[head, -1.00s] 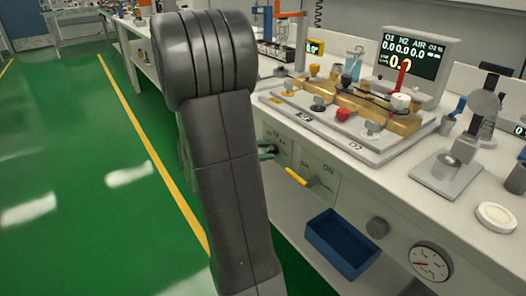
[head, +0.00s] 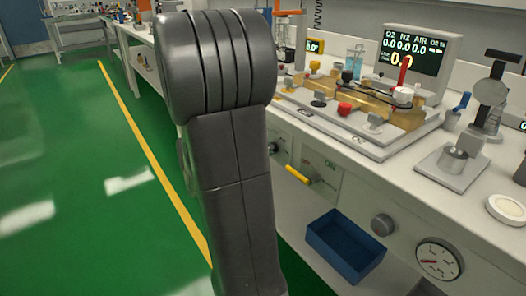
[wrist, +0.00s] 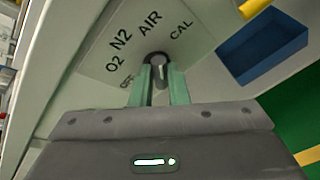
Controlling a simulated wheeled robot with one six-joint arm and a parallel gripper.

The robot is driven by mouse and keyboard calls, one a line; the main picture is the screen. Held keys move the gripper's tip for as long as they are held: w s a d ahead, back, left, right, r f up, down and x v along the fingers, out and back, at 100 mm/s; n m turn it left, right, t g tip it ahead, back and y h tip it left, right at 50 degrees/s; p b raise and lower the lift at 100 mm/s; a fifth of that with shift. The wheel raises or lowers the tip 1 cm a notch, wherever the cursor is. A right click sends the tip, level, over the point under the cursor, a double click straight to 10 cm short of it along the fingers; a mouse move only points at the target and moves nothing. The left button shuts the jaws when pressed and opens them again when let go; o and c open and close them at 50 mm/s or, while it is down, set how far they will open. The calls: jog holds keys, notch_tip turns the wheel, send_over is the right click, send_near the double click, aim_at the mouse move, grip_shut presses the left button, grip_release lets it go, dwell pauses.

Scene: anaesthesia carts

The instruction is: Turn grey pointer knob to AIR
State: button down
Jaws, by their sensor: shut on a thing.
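The grey pointer knob (wrist: 160,73) shows in the wrist view on a pale panel, with a dark round base behind it. Printed labels OFF, O2, N2, AIR (wrist: 150,25) and CAL fan around it. My gripper (wrist: 159,82) has its two green fingers on either side of the knob and is shut on it. Which label the pointer faces is hard to tell, as the fingers cover part of it. In the head view my arm hides most of the gripper, and the selector panel (head: 281,146) only partly shows.
A yellow-handled lever (head: 298,174) sticks out beside the panel, near an ON label. A blue bin (head: 345,246), another grey knob (head: 382,225) and a round gauge (head: 438,261) lie further right. The bench top carries a brass manifold and a display (head: 418,50). Green floor at left is clear.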

jog(key=c, duration=1.4)
grip_release()
jog(key=shift+a, duration=0.1)
jog(key=p+v, duration=0.4)
jog(key=v, duration=0.9)
jog(key=shift+s+a, duration=0.25)
jog(key=shift+s, duration=0.05)
jog(key=b+x, duration=0.4)
jog(key=x, duration=1)
jog(key=shift+r, duration=0.15)
